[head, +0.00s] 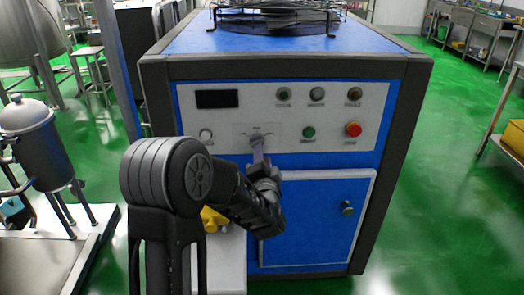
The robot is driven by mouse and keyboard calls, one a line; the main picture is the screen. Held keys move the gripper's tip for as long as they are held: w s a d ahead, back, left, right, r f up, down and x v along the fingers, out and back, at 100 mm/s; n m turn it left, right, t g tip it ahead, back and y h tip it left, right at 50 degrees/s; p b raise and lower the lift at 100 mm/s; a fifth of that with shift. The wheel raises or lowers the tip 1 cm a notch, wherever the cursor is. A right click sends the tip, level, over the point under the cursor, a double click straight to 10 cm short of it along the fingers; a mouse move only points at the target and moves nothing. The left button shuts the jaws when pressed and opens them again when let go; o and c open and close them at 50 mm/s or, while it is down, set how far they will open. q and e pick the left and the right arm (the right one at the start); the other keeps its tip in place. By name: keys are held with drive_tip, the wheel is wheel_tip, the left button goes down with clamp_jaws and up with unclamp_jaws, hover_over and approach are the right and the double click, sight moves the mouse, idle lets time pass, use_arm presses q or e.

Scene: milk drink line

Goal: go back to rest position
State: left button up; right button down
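My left arm rises from the bottom of the head view and bends right toward the front of a blue machine (300,165). My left gripper (259,158) is at the machine's control panel (365,95), right at or just in front of the rotary switch (256,137) in the panel's middle. Its fingertips are small and partly hidden by the wrist, so I cannot tell whether they touch or grip the switch. My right gripper is not in view.
The panel has a dark display (217,99), several buttons and a red stop button (353,129). Below is a blue door with a knob (347,208). A grey tank (36,140) stands left, a yellow object (212,219) behind my arm.

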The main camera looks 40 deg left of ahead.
use_arm(q)
drive_tip(key=shift+s+d, duration=0.45)
drive_tip(key=shift+s, duration=0.1)
drive_tip(key=s+d+f+n+g+h+p, duration=0.1)
drive_tip(key=s+d+f+n+g+h, duration=0.15)
drive_tip(key=d+f, duration=0.4)
drive_tip(key=s+d+f+n+g+h, duration=0.1)
drive_tip(key=d+f+h, duration=0.3)
drive_tip(key=d+f, duration=0.25)
drive_tip(key=s+d+f+n+g+h+p, duration=0.1)
drive_tip(key=d+f+n+h, duration=0.1)
drive_tip(key=d+f+h, duration=0.35)
drive_tip(key=s+d+f+g+h+p, duration=0.1)
drive_tip(key=s+d+f+g, duration=0.2)
drive_tip(key=s, duration=0.5)
drive_tip(key=s+d+f+g+h+p, duration=0.1)
drive_tip(key=s+d+f+g+p, duration=0.1)
drive_tip(key=s+d+f, duration=0.4)
drive_tip(key=s+d+f+n+g+h+p, duration=0.1)
drive_tip(key=s+d+f+g, duration=0.3)
drive_tip(key=s+d, duration=0.4)
drive_tip(key=s+f+p, duration=0.1)
drive_tip(key=s, duration=0.3)
drive_tip(key=shift+s, duration=0.25)
